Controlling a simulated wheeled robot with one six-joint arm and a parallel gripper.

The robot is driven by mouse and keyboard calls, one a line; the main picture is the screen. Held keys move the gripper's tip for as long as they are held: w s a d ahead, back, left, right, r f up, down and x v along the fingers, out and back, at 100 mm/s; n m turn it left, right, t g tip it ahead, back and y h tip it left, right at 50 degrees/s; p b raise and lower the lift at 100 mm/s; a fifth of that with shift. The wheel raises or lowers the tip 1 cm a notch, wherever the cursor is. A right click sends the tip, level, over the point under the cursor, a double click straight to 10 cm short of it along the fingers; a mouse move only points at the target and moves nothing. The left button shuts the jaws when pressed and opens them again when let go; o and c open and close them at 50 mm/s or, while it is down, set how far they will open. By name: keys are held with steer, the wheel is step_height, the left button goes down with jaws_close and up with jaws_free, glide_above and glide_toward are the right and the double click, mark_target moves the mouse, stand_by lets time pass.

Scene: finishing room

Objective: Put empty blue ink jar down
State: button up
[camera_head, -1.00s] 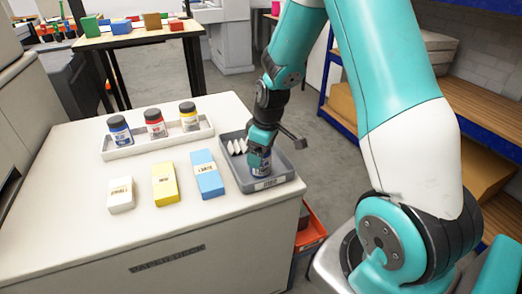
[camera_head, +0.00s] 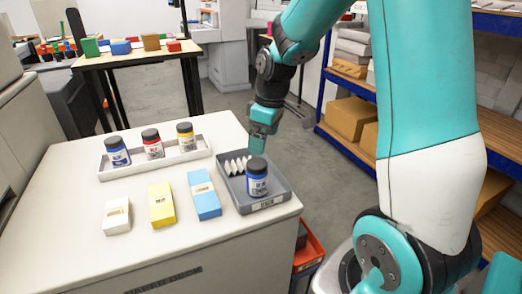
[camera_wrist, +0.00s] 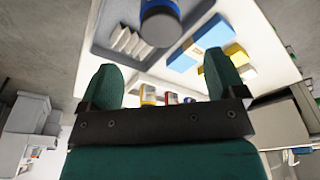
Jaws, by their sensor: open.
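A blue-labelled ink jar (camera_head: 257,178) with a dark lid stands upright in the grey tray (camera_head: 236,196) at the right end of the white cabinet top. It also shows at the top of the wrist view (camera_wrist: 160,24). Whether it is empty cannot be seen. My gripper (camera_head: 262,143) is above and behind the jar in the head view, apart from it. In the wrist view the two green fingers of my gripper (camera_wrist: 165,78) are spread with nothing between them.
A white tray (camera_head: 157,168) holds blue, red and yellow jars. White, yellow and blue boxes (camera_head: 204,195) lie in front. An orange bin (camera_head: 308,250) stands below the cabinet's right side.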

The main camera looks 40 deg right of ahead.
steer(key=s+a+r+y, duration=0.1)
steer(key=s+a+r, duration=0.25)
steer(key=a, duration=0.45)
steer(key=s+a+r+y, duration=0.1)
steer(key=s+a+r, duration=0.1)
steer(key=s+a, duration=0.4)
steer(key=s+a+r+n+g+y, duration=0.1)
steer(key=s+a+r, duration=0.1)
steer(key=s+a, duration=0.7)
steer(key=shift+s+g, duration=0.3)
steer(key=shift+s, duration=0.6)
